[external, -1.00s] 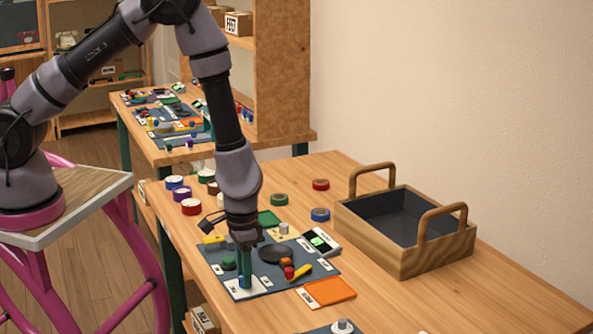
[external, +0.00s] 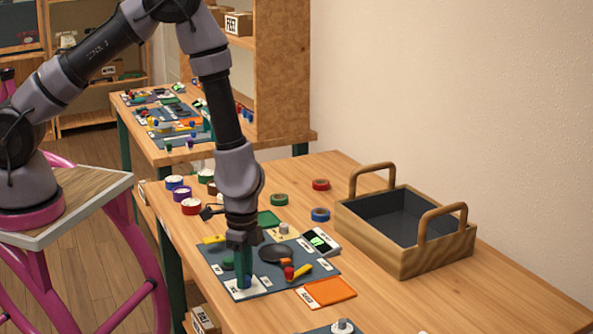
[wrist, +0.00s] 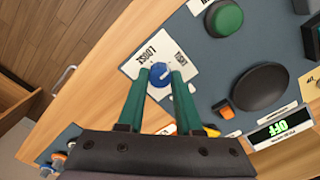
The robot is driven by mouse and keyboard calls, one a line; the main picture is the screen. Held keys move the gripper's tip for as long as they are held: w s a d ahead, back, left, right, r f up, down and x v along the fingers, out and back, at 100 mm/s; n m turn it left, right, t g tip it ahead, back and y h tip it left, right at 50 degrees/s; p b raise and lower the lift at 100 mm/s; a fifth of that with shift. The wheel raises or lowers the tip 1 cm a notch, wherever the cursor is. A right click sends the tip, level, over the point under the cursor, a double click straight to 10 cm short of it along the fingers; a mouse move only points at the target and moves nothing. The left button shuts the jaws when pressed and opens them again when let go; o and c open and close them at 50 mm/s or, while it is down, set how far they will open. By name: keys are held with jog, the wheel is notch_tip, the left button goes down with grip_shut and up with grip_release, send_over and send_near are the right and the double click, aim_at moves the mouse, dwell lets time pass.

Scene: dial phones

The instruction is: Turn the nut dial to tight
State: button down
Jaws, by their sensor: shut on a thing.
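The nut dial (wrist: 158,77) is a round blue knob on a white plate (wrist: 131,68) with a label reading LOOSE and another that seems to read TIGHT. A pale mark shows on top of the knob; its exact pointing is hard to read. My gripper (wrist: 161,76) points down with its green fingers shut on the dial, one on each side. In the external view my gripper (external: 244,284) stands at the near left corner of the dark board (external: 270,284), and its fingers hide most of the dial.
A green knob (wrist: 224,18), a black round dial (wrist: 262,86) and an orange button (wrist: 223,109) stand on the same board.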

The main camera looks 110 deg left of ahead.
dwell(0.4)
jog(key=c, duration=0.6)
grip_release()
notch_tip(320, 180, up, 11)
jog(key=shift+f, duration=0.1)
